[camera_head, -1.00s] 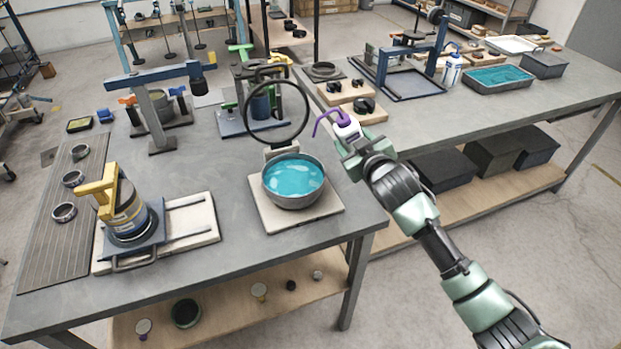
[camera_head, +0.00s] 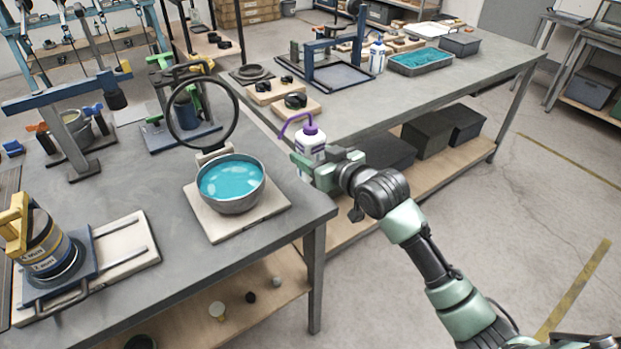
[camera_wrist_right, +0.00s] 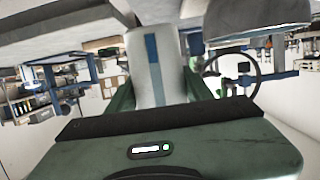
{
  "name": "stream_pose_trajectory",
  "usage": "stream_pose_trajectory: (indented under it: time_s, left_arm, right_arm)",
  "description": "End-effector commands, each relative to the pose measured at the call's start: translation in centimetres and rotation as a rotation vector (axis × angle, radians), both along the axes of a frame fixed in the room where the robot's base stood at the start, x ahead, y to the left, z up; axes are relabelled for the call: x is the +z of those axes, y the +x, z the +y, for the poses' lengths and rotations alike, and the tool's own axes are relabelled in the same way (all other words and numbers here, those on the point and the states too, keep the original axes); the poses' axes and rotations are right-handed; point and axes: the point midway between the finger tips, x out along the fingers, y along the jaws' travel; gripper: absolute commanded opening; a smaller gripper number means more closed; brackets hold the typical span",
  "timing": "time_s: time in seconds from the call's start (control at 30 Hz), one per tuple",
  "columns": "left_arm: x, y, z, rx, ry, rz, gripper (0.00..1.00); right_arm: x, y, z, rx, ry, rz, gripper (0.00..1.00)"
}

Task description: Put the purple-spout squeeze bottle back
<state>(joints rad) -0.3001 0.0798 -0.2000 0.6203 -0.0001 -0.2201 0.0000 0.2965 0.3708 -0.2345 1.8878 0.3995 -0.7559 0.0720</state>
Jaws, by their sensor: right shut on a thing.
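The purple-spout squeeze bottle (camera_head: 311,139) is white with a purple cap and a curved purple spout pointing left in the head view. My right gripper (camera_head: 312,165) is shut on its body and holds it upright near the right corner of the front table. In the right wrist view the bottle (camera_wrist_right: 152,68), white with a blue stripe, sits between the green fingers; its ends are cut off or hidden. Another white and blue squeeze bottle (camera_head: 377,57) stands on the back table beside a tray of teal liquid. My left gripper is not in view.
A bowl of teal liquid (camera_head: 231,184) sits on a pale board, with a black ring (camera_head: 202,113) upright behind it. Wooden blocks with black parts (camera_head: 296,104) lie on the back table (camera_head: 430,93). A blue press frame (camera_head: 330,62) stands farther back.

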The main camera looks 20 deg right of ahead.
Motion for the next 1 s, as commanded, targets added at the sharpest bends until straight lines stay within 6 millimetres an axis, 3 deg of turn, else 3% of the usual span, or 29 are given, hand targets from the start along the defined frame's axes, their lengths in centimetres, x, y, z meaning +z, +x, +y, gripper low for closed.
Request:
stream_pose_trajectory:
  time_s: [0.1,0.27,0.5,0.97,1.0]
  left_arm:
    - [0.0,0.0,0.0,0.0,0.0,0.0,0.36]
    - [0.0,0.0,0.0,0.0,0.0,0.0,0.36]
    - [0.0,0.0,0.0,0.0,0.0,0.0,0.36]
    - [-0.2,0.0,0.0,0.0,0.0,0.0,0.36]
    - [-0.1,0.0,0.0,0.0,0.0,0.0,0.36]
  right_arm:
    - [-2.0,0.0,0.0,0.0,0.0,-0.001,0.28]
    - [-3.2,0.0,0.0,0.0,0.001,-0.003,0.28]
    - [-6.6,0.0,0.0,-0.001,0.0,-0.002,0.28]
    - [-7.5,0.0,0.0,-0.001,0.0,-0.004,0.28]
    - [-7.5,0.0,0.0,-0.001,-0.001,-0.001,0.62]
